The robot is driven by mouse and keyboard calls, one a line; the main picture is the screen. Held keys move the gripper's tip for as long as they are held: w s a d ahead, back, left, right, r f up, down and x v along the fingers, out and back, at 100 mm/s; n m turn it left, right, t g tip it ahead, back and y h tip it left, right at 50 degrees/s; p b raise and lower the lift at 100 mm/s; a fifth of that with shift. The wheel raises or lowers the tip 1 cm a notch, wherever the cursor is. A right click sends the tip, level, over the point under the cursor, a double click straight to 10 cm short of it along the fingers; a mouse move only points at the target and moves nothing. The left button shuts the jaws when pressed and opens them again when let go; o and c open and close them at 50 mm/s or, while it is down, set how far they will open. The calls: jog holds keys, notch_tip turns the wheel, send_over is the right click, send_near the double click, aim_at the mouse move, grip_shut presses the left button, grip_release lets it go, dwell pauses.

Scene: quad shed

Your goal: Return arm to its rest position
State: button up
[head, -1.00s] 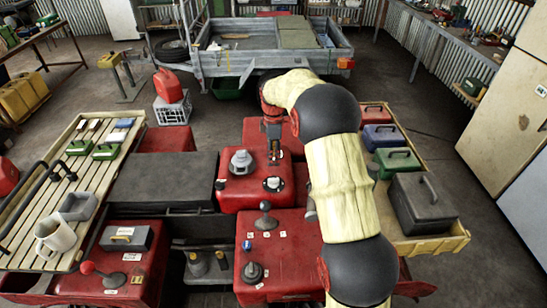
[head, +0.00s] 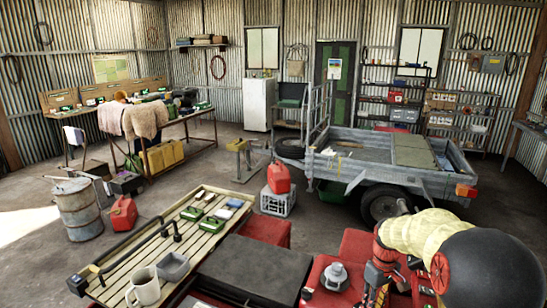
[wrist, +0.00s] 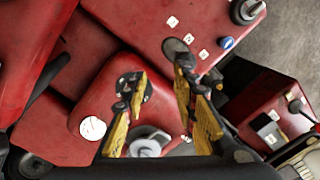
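My arm (head: 430,232), with cream sleeves and black round joints, reaches in from the lower right of the head view. Its forearm ends above the red quad body (head: 358,243). My gripper (head: 378,288) points down there, partly cut off by the bottom edge. In the wrist view my gripper (wrist: 160,88) has its two yellow fingers spread apart over the red bodywork, with nothing between them. A grey round knob (wrist: 150,141) shows below, near the left finger. Whether the fingers touch the bodywork cannot be told.
The slatted rack (head: 190,245) at left carries a mug (head: 143,287), a grey tray (head: 173,266) and small boxes. A dark flat panel (head: 255,272) lies beside it. Beyond are a red can (head: 278,177) on a white crate (head: 278,201) and a grey trailer (head: 375,170). Floor between is open.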

jog(key=s+a+r+m+t+b, duration=0.1)
jog(key=s+a+r, duration=0.3)
jog(key=s, duration=0.5)
jog(key=s+a+r+m+t+b, duration=0.2)
jog(key=s+a+r+t+b, duration=0.1)
jog(key=s, duration=0.7)
jog(key=s+a+r+m+t+b, duration=0.1)
jog(key=s+a+r+t+b, duration=0.1)
jog(key=s, duration=0.8)
notch_tip(320, 180, up, 3)
jog(key=a+b, duration=0.1)
jog(key=a, duration=0.1)
jog(key=shift+s+a, duration=0.25)
jog(key=shift+a, duration=0.1)
